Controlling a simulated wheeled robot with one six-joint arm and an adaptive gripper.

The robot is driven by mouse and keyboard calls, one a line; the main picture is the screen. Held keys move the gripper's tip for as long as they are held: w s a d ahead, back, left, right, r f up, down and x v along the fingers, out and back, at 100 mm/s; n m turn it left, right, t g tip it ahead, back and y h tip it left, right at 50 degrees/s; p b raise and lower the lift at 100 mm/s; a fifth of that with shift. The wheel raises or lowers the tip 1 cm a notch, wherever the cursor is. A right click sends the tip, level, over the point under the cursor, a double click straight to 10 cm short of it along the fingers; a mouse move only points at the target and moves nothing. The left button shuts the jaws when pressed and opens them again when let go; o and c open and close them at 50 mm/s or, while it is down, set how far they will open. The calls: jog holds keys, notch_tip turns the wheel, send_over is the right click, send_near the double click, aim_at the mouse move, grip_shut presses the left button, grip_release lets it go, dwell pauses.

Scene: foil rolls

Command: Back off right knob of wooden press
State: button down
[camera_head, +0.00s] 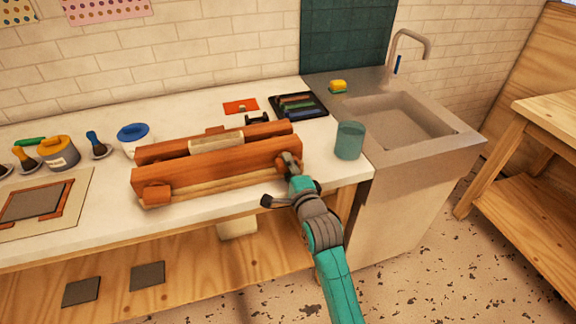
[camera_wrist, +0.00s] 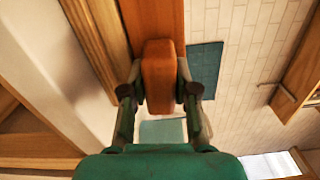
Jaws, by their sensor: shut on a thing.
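The wooden press (camera_head: 216,163) lies lengthwise near the front edge of the white counter, with a pale block held between its two reddish-brown beams. Its left knob (camera_head: 156,195) sticks out at the front left end. My gripper (camera_head: 289,162) is at the front right end of the press and mostly hides the right knob in the head view. In the wrist view the right knob (camera_wrist: 159,75) is a rounded orange-brown wooden block between the two fingers. My gripper (camera_wrist: 160,92) is shut on it, one finger against each side. The front beam (camera_wrist: 152,18) shows behind the knob.
A teal cup (camera_head: 349,141) stands on the counter just right of my gripper, near the sink (camera_head: 405,122). A black tray (camera_head: 299,106) of coloured bars lies behind the press. Jars and brushes stand at the left. The floor in front is clear.

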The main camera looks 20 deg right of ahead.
jog(key=shift+n, duration=0.5)
